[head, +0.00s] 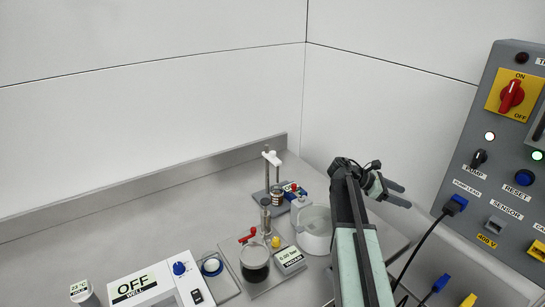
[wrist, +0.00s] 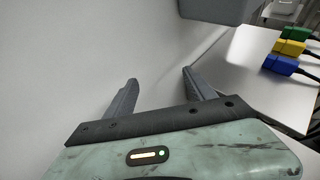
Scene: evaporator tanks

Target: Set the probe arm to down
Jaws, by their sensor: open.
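A small stand with a post and a white arm, which looks like the probe arm (head: 271,157), is at the back of the bench in the head view. The white arm sits near the top of the post, above a small jar (head: 277,194). My gripper (head: 405,196) is open and empty, well to the right of the stand and pointing right toward the control panel. In the wrist view my gripper (wrist: 160,77) has its two fingers apart, with only pale wall between them. The probe arm does not show in the wrist view.
A grey control panel (head: 485,190) with a red switch stands at the right. A flask of dark liquid (head: 255,265), a white pot (head: 314,232) and a box marked OFF (head: 140,287) stand on the bench. Green, yellow and blue plugs (wrist: 290,48) show in the wrist view.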

